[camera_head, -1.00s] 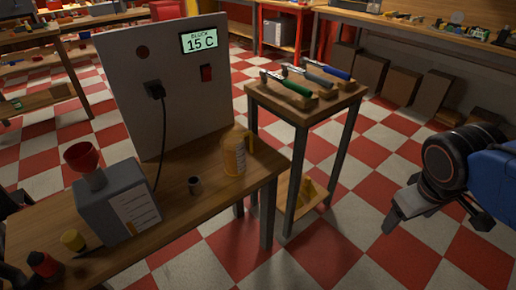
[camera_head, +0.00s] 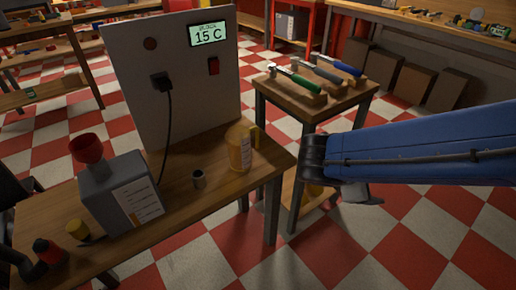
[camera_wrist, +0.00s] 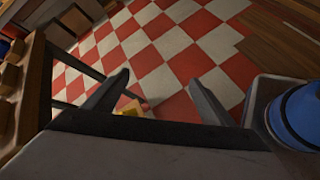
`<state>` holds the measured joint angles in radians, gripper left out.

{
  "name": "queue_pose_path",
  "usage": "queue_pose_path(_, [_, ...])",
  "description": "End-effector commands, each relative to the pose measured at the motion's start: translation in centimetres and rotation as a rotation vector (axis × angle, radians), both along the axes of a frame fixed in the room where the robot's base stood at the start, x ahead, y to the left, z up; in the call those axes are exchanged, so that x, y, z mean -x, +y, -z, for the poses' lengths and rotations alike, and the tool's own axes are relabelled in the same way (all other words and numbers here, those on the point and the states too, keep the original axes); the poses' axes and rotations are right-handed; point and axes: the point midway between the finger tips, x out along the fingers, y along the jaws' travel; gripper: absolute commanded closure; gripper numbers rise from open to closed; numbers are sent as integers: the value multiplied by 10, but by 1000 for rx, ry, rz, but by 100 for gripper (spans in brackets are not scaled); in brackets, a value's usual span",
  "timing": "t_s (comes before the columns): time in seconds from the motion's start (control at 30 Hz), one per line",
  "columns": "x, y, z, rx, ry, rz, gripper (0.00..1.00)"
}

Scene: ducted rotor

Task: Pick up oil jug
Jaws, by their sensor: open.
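The oil jug (camera_head: 239,147) is amber-yellow with a pale label and a handle on its right side. It stands upright on the wooden workbench (camera_head: 190,222) near its right end in the head view. My gripper (camera_head: 362,195) is to the right of the jug, beyond the bench end and apart from it, partly hidden by my wrist. In the wrist view my gripper (camera_wrist: 160,95) has its two fingers spread, with only checkered floor and a small yellow thing below between them. The jug is not clearly seen in the wrist view.
A small table (camera_head: 300,95) with several hammer-like tools stands behind my gripper. Checkered floor lies open at front right.

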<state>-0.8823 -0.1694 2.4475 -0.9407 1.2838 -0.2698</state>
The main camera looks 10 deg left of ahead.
Motion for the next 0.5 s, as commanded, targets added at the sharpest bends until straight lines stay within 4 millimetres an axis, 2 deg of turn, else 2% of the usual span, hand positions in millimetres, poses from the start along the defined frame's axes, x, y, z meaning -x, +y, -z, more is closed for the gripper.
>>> queue_pose_path(0.03, [-4, 16, 1, 48, -1, -59, 23])
queue_pose_path(0.27, [-16, 90, -3, 265, -39, -324, 23])
queue_pose_path(0.5, [-8, 183, -2, 481, -113, -598, 23])
